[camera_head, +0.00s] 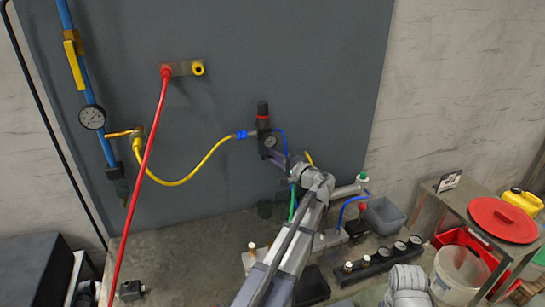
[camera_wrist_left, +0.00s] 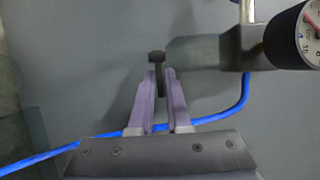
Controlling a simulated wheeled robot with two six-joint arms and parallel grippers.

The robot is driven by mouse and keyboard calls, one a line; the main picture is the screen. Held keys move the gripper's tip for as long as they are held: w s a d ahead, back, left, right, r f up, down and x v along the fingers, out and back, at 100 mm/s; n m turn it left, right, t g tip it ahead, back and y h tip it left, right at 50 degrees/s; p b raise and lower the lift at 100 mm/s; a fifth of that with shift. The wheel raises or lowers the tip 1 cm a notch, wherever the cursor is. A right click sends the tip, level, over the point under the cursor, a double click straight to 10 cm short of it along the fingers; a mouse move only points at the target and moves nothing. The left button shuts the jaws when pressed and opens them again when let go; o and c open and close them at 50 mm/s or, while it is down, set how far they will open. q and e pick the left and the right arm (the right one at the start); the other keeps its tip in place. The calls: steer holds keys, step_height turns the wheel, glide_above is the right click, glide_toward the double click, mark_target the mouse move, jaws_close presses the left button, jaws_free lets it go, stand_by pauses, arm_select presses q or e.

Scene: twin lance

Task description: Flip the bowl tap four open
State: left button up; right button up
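The filter-regulator (camera_head: 263,118), with a black and red top and a small gauge (camera_head: 270,142), is on the grey panel in the head view. Its lower part is largely hidden by my left gripper (camera_head: 273,157). In the left wrist view, a grey, translucent bowl (camera_wrist_left: 197,51) reaches in from the right, with a small dark tap (camera_wrist_left: 156,57) at its end. The purple fingers of my left gripper (camera_wrist_left: 159,78) stand close on either side of the tap's dark lever and appear shut on it. My right gripper is out of view.
A blue hose (camera_wrist_left: 230,112) passes behind the fingers. A yellow hose (camera_head: 205,165) and a red hose (camera_head: 148,170) hang across the panel.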

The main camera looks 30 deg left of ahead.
arm_select(q)
steer(key=o, duration=0.3)
steer(key=shift+o, duration=0.2)
steer(key=v, duration=0.7)
steer(key=shift+d, duration=0.35)
steer(key=shift+s, duration=0.15)
